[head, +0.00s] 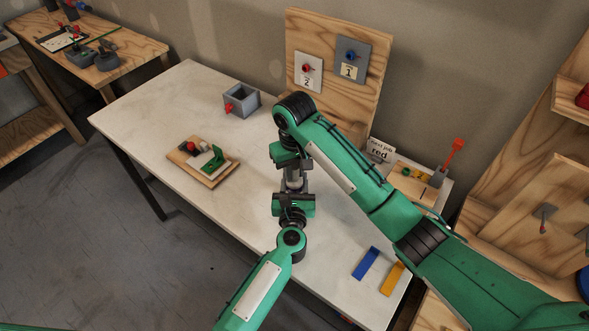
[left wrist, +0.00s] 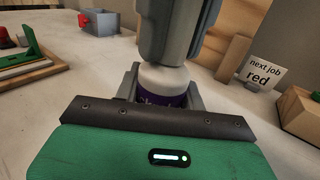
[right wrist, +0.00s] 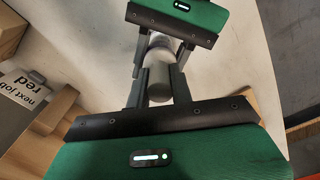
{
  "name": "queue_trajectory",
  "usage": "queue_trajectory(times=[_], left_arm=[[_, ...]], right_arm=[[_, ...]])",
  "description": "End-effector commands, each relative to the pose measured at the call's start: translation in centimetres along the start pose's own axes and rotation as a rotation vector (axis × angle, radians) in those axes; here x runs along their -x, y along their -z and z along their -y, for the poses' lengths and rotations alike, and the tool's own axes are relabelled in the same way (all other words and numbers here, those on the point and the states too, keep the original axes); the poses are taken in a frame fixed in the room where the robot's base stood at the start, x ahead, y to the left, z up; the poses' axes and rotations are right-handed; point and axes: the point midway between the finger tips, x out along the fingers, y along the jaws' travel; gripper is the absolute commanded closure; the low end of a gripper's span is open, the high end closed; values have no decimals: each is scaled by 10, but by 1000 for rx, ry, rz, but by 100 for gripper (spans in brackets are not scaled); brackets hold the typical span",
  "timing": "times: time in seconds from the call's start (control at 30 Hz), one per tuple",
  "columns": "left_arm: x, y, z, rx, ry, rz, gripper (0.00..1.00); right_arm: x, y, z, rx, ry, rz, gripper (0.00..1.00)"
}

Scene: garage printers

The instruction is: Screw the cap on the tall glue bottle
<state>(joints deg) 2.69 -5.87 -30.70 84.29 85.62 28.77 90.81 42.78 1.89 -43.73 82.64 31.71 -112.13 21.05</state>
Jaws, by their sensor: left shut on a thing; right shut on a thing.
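The tall glue bottle (left wrist: 163,78) has a white shoulder and a purple label in the left wrist view. It stands upright between the fingers of my left gripper (head: 293,198), which is shut on it. My right gripper (head: 292,165) is directly above, shut on a grey cylindrical piece, apparently the cap (right wrist: 158,84), in line with the bottle top. In the right wrist view the white bottle (right wrist: 160,45) shows just beyond that piece. Whether the cap sits on the neck or how far it is turned cannot be told; the fingers hide the joint.
A wooden panel (head: 340,110) stands behind.

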Motion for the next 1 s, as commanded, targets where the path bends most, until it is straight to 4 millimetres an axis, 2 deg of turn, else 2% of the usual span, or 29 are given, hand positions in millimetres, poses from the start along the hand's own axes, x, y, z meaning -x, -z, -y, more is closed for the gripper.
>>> queue_trajectory(times=[0.2, 0.3, 0.47, 0.5, 0.6, 1.0], left_arm=[[0, 0, 0, 0, 1, -1, 100], [0, 0, 0, 0, 1, -1, 100], [0, 0, 1, 0, 1, -1, 100], [0, 0, 1, 0, 1, -1, 100], [0, 0, 1, 0, 1, -1, 100], [0, 0, 0, 0, 0, -1, 100]], right_arm=[[0, 0, 1, -412, 4, -1, 100], [0, 0, 1, -548, 3, -1, 100], [0, 0, 0, -556, 1, -2, 100], [0, 0, 0, -555, 1, -2, 72], [0, 0, 0, -553, 1, -2, 52], [4, 1, -1, -550, 0, -5, 52]])
